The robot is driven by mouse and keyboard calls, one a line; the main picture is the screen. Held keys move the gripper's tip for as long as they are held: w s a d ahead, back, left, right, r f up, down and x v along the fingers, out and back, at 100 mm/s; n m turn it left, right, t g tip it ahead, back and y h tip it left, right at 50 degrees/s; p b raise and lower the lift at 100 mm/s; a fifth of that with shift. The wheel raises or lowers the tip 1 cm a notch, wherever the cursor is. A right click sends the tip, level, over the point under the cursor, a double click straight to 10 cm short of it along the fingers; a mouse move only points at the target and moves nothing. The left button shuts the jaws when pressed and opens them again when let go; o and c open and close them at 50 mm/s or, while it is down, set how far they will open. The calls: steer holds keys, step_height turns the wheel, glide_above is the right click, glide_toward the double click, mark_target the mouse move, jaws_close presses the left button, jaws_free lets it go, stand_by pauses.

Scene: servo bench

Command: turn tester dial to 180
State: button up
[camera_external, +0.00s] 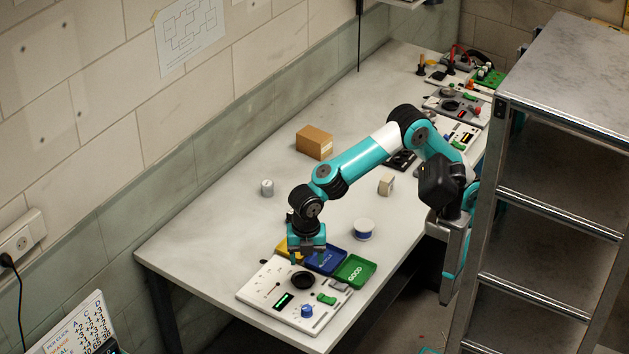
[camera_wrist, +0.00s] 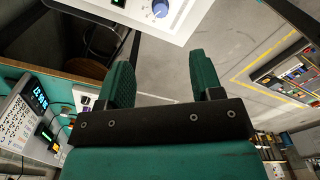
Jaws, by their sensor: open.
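The white tester panel (camera_external: 262,292) lies at the near end of the bench in the external view. Its blue dial (camera_external: 306,311) is near the panel's front edge, and a small green display (camera_external: 283,300) is left of it. The dial also shows at the top edge of the wrist view (camera_wrist: 160,8), partly cut off; its setting is too small to read. My gripper (camera_external: 307,255) is above the panel's far side, apart from the dial. In the wrist view its two teal fingers (camera_wrist: 160,62) are spread, with nothing between them.
Blue (camera_external: 325,261) and green (camera_external: 355,271) trays sit beyond the panel, with a yellow tray (camera_external: 284,245) partly hidden by my gripper. A black round fixture (camera_external: 302,280) and a green part (camera_external: 326,298) are on the panel. A metal shelf (camera_external: 560,130) stands at right.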

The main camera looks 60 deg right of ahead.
steer(key=a, duration=0.1)
steer(key=p, duration=0.2)
glide_toward(307, 307)
steer(key=shift+n, duration=0.3)
step_height(307, 307, down, 10)
steer(key=shift+a+r, duration=0.1)
steer(key=c, duration=0.9)
